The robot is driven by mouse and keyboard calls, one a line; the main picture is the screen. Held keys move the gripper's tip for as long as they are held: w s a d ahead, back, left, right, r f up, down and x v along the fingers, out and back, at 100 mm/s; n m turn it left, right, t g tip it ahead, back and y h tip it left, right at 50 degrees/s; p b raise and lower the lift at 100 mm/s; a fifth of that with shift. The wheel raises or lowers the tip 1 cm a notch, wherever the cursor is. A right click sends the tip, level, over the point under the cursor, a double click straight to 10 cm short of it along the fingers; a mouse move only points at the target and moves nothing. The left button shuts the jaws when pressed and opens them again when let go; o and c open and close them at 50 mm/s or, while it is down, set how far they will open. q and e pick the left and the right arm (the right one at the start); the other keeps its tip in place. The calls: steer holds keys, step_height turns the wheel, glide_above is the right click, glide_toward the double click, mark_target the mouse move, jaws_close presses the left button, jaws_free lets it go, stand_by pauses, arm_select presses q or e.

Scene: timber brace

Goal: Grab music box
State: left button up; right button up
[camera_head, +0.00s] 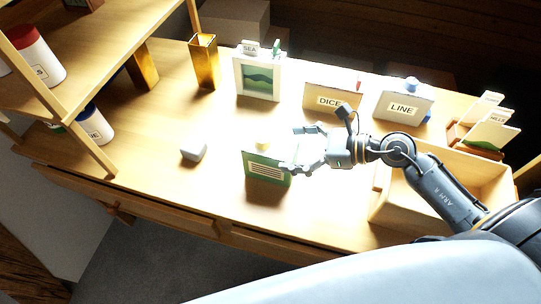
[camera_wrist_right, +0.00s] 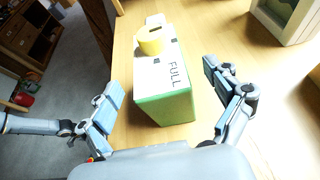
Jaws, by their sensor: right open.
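A green and white box (camera_head: 268,168) with a yellow knob on top stands upright near the front middle of the table. In the right wrist view the box (camera_wrist_right: 165,90) shows the word FULL on its white top. I take it for the music box, though no label I can read says so. My right gripper (camera_head: 294,150) is at the box's right side in the head view. In the right wrist view its open fingers (camera_wrist_right: 162,78) are spread to either side of the box, with gaps visible. My left gripper is not in view.
Boxes labelled SEA (camera_head: 258,78), DICE (camera_head: 331,99) and LINE (camera_head: 403,105) stand behind. An open wooden bin (camera_head: 480,165) is at right under my arm. A gold vase (camera_head: 204,62) stands at back.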

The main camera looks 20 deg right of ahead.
mark_target(281, 148)
steer(key=p+x, duration=0.1)
steer(key=x, duration=0.5)
steer(key=shift+r+p, duration=0.1)
steer(key=shift+p, duration=0.25)
steer(key=shift+s, duration=0.15)
steer(key=c, duration=1.4)
